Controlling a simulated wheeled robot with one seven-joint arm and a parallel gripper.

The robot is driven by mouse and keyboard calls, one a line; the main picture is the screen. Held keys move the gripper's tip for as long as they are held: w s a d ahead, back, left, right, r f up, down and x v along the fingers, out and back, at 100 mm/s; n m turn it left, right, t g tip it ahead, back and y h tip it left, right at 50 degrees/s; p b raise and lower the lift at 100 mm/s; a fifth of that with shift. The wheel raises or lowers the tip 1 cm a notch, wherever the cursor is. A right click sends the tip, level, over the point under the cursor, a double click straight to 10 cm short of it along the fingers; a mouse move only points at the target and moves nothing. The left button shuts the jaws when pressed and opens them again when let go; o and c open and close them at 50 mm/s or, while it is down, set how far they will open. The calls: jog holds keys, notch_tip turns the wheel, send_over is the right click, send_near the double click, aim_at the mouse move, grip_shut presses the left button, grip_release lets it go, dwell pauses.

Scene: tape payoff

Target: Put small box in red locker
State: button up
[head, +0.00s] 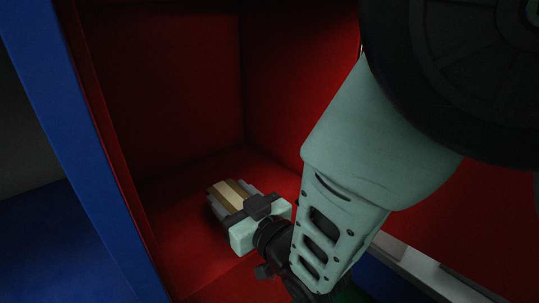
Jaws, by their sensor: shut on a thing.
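The small box (228,196), tan with a lighter stripe, is held between the fingers of my gripper (229,198). My gripper is shut on it. Both are inside the red locker (165,90), low down near its floor, with the red back and side walls around them. I cannot tell whether the box touches the locker floor. My gripper body and arm hide the right part of the locker opening.
A blue frame edge (82,130) runs down the left side of the locker. A pale ledge (425,268) shows at the lower right. The upper left of the locker interior is empty.

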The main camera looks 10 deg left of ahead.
jog(key=shift+f, duration=0.2)
jog(key=o, duration=1.1)
jog(key=shift+r, duration=0.2)
jog(key=shift+d+r, duration=0.1)
jog(key=shift+d, duration=0.05)
jog(key=p+v, duration=0.7)
jog(key=v, duration=0.4)
jog(key=shift+s+d, duration=0.25)
jog(key=shift+s, duration=0.05)
